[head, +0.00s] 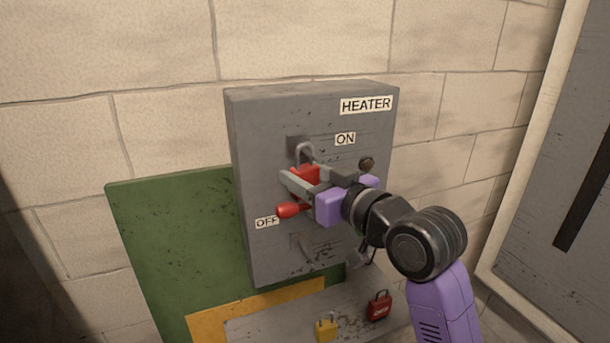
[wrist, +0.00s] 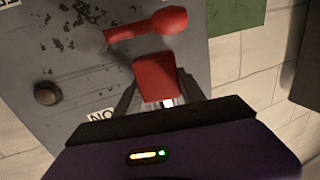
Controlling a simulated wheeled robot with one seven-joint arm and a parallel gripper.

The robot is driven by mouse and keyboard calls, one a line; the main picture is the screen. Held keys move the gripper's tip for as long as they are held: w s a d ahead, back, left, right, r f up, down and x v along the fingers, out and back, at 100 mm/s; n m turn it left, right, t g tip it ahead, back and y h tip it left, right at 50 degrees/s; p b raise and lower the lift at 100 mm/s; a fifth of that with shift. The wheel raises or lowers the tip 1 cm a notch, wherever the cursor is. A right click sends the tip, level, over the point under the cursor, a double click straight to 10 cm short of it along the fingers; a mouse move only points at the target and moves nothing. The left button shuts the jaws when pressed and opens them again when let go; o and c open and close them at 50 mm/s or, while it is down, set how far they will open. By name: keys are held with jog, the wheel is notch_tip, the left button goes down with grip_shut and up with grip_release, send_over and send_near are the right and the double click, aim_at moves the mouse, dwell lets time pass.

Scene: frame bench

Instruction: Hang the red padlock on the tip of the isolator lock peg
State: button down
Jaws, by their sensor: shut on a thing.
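My gripper (head: 302,182) is shut on a red padlock (head: 306,173), with the body between its fingers and the grey shackle upward. The padlock is in front of the upper half of the grey HEATER isolator box (head: 262,125). Its shackle overlaps a dark square fitting (head: 296,143) left of the ON label; I cannot tell whether they touch. A grey peg-like part (head: 303,247) sticks out lower on the box, below the red switch handle (head: 289,210), whose knob is near the OFF label. The wrist view shows the padlock body (wrist: 156,78) between the fingers, its shackle hidden.
A yellow padlock (head: 326,329) and a darker red padlock (head: 379,306) are on the grey shelf (head: 265,328) below the box. A dark round knob (head: 366,164) sticks out right of my gripper. A green panel (head: 165,235) is behind the box at left.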

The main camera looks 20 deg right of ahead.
jog(key=c, duration=0.6)
grip_release()
jog(key=shift+s, duration=0.1)
